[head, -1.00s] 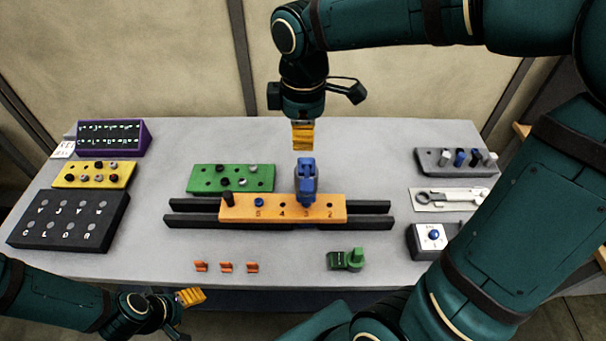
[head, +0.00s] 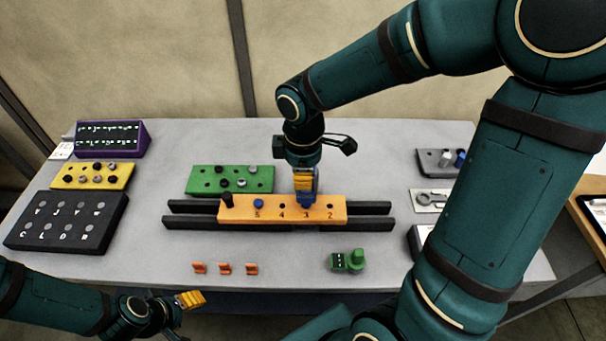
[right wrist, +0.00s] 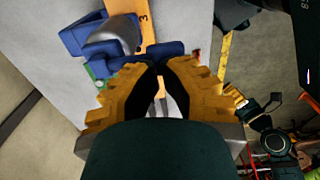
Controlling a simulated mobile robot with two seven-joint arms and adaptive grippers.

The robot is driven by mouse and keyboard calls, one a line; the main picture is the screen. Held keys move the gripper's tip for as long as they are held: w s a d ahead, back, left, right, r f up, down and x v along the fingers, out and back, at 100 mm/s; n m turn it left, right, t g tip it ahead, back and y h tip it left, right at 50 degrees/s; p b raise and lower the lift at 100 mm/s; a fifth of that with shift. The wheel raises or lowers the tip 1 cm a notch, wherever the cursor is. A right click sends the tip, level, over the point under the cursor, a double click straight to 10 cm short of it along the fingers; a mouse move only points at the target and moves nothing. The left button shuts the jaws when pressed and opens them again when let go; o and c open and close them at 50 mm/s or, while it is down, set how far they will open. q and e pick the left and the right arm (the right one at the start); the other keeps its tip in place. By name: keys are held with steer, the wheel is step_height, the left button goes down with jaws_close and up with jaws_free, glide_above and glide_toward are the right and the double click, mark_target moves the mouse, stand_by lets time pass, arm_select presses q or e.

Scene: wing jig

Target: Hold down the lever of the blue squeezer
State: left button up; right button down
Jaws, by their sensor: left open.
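The blue squeezer (head: 306,199) stands at the orange block (head: 270,211), near the number 3. In the head view my right gripper (head: 305,190) is directly over it and hides most of it. In the right wrist view the squeezer (right wrist: 72,38) shows blue arms and a grey rounded part just beyond my fingertips (right wrist: 157,66). The fingertips are together, with nothing seen between them. They look close to the blue part; I cannot tell whether they touch the lever. My left gripper (head: 192,299) is open and empty in front of the table.
The orange block rests on dark rails (head: 370,223). A green block (head: 231,180) lies behind it. Orange clips (head: 225,268) and a green part (head: 348,260) lie in front. Yellow (head: 92,176) and black (head: 67,221) boards are at the left.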

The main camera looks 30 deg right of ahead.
arm_select(q)
steer(key=shift+f, duration=0.15)
arm_select(e)
steer(key=f+t+b, duration=0.1)
steer(key=b, duration=0.2)
steer(key=f+t+h+b, duration=0.1)
steer(key=b, duration=0.3)
steer(key=shift+s+a, duration=0.15)
steer(key=shift+s, duration=0.1)
steer(key=shift+s+f+t+h+b, duration=0.1)
steer(key=shift+f+t+h+b, duration=0.25)
steer(key=shift+b, duration=0.3)
arm_select(q)
step_height(320, 180, down, 9)
steer(key=shift+s, duration=0.4)
steer(key=shift+d+r, duration=0.1)
steer(key=shift+r, duration=0.1)
